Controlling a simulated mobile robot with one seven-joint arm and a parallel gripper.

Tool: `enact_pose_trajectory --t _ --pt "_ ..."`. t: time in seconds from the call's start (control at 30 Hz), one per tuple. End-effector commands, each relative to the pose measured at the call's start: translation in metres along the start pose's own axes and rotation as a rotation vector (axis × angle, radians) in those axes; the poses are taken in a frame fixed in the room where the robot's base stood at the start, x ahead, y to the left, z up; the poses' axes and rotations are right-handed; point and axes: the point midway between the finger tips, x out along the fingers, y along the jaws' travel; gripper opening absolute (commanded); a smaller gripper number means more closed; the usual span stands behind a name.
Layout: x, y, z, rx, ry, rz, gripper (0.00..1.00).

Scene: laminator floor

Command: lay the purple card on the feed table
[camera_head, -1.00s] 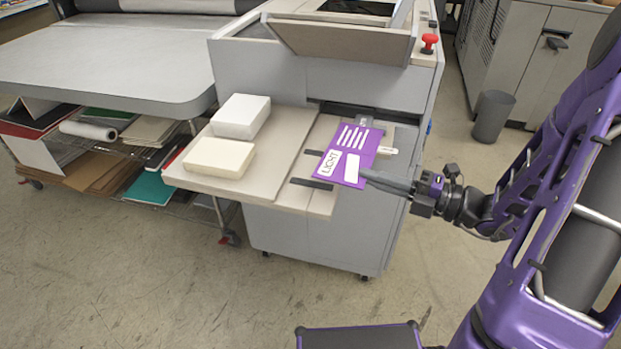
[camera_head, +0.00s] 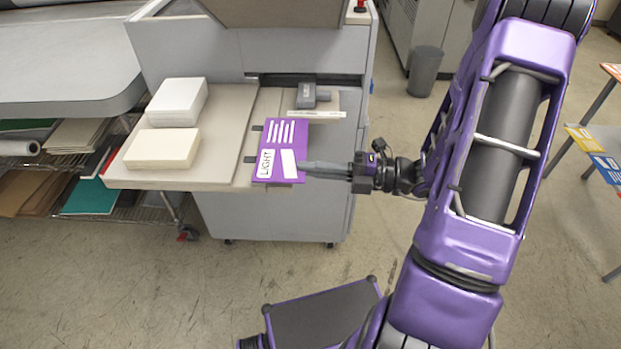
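The purple card (camera_head: 272,135) has a white "LIGHT" label, a blank white patch and white stripes. It is over the right part of the beige feed table (camera_head: 222,125), at the side of the laminator (camera_head: 290,50). My gripper (camera_head: 304,168) comes from the right, its fingers shut on the card's right edge. The fingertips are partly hidden at the card. The card looks roughly flat, but I cannot tell whether it touches the table or hangs just above it.
A white paper stack (camera_head: 178,101) and a cream stack (camera_head: 163,148) occupy the table's left side. A small dark grey device (camera_head: 308,95) and a white strip (camera_head: 312,114) lie behind the card. A grey bin (camera_head: 425,70) stands on the floor behind right.

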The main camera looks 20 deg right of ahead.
Motion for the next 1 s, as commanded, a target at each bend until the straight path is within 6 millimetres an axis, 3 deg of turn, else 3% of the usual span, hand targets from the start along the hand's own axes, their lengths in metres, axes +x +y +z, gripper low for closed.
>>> enact_pose_trajectory --t 0.17,0.53,0.73,1.0 --pt "0.000 -0.027 0.000 0.003 0.000 0.000 0.00" --pt "0.000 -0.031 0.000 0.001 0.000 0.000 0.00" --pt "0.000 -0.031 0.000 0.000 0.000 -0.001 0.33" --pt "0.000 -0.030 0.000 0.000 0.000 -0.001 0.33"
